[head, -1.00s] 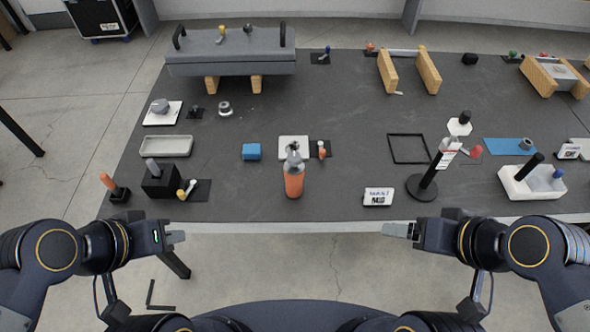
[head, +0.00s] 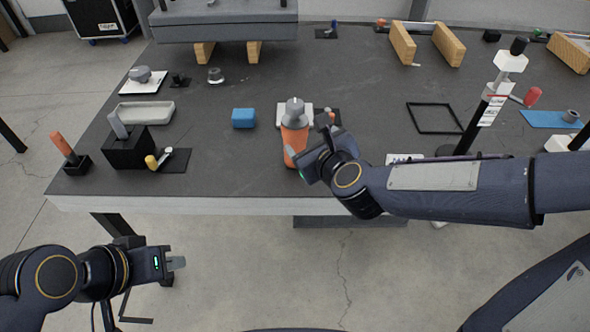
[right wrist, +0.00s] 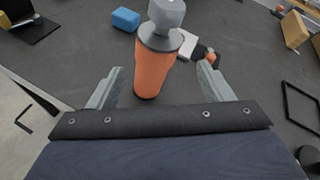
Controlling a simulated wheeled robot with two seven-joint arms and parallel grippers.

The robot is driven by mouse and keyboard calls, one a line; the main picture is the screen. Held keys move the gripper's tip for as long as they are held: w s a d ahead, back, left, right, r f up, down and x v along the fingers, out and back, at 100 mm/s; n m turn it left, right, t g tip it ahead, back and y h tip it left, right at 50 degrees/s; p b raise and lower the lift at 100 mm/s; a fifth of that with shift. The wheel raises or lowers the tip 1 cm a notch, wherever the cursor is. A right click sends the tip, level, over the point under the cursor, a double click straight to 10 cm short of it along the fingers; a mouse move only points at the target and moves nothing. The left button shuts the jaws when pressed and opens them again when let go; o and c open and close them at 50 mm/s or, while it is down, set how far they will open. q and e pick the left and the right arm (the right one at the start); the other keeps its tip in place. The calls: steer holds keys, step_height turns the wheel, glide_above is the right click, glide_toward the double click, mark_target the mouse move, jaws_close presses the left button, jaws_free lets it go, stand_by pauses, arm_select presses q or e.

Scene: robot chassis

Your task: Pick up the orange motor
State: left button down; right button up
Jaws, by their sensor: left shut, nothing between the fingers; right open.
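The orange motor (head: 294,140) stands upright near the front edge of the table, with a grey top. In the right wrist view the motor (right wrist: 153,72) is just ahead of my right gripper (right wrist: 160,83), between the lines of its two spread fingers. My right gripper (head: 297,166) is open and close to the motor's front right side in the head view. Whether a finger touches the motor cannot be told. My left gripper (head: 177,263) is shut and empty, off the table in front of its left part.
A blue block (head: 243,118) and a white plate (head: 282,108) are behind the motor. A black box (head: 129,150) and an orange-handled tool (head: 64,148) stand at the left. A black stand (head: 470,130) with a red part rises at the right.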

mark_target(295, 143)
steer(key=f+m, duration=0.1)
steer(key=f, duration=0.1)
steer(key=a+f+m+b, duration=0.1)
steer(key=f+m+h, duration=0.1)
steer(key=f+m, duration=0.1)
steer(key=shift+w+a+f+b, duration=0.15)
steer(key=shift+w+f+b, duration=0.15)
steer(key=shift+w+b, duration=0.1)
steer(key=shift+w+f+m, duration=0.2)
steer(key=shift+f+m, duration=0.05)
steer(key=shift+m, duration=0.25)
steer(key=x, duration=0.7)
steer(key=shift+w+a+r, duration=0.15)
steer(key=shift+w+r, duration=0.1)
steer(key=shift+w, duration=0.1)
arm_select(q)
step_height(295, 143, down, 3)
steer(key=shift+f, duration=0.1)
arm_select(e)
steer(key=shift+c, duration=0.4)
steer(key=c, duration=1.4)
steer(key=shift+r, duration=0.1)
steer(key=shift+c, duration=0.3)
